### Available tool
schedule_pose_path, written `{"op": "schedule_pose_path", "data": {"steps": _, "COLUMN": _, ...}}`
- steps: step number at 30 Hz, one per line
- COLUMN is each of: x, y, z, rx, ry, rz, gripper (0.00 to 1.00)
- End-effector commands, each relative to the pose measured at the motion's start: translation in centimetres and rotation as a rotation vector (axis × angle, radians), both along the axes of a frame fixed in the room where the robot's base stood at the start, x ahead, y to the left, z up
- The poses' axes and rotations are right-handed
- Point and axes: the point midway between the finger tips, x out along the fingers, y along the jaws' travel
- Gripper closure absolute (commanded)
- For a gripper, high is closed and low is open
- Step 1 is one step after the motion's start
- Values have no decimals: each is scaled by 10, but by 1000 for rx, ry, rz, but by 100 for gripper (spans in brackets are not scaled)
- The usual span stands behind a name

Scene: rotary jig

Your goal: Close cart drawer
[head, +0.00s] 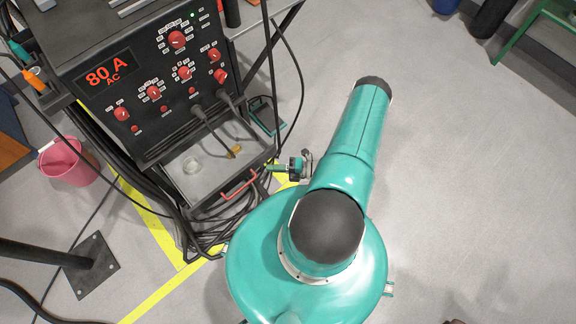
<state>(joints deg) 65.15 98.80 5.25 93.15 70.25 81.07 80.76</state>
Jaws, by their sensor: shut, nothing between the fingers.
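The cart drawer (213,174) stands open below the black welding unit on the cart, its light grey inside showing. Its red handle (239,185) is on the dark front edge. A clear round item (191,165) and a small brass-coloured item (234,152) lie inside. My gripper (271,168) is just right of the drawer's front right corner, its teal fingers pointing left. The fingers look together and hold nothing. I cannot tell whether they touch the drawer front. My arm hides part of the floor beside it.
The welding unit (130,85) has red knobs and an "80 A" display. Black cables (205,240) hang and coil around the cart. A pink bucket (68,162) and a black post foot (92,265) stand left. Yellow floor tape (165,285) runs below.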

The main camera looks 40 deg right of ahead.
Motion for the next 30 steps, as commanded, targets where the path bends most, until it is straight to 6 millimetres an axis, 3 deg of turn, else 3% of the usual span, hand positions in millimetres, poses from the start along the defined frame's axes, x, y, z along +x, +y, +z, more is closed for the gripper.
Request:
{"op": "schedule_pose_path", "data": {"steps": 3, "x": 20, "y": -3, "z": 0, "rx": -6, "ry": -1, "rz": 0, "gripper": 100}}
{"op": "schedule_pose_path", "data": {"steps": 9, "x": 34, "y": -3, "z": 0, "rx": -4, "ry": -1, "rz": -1, "gripper": 100}}
{"op": "schedule_pose_path", "data": {"steps": 30, "x": 36, "y": -3, "z": 0, "rx": -4, "ry": -1, "rz": -1, "gripper": 100}}
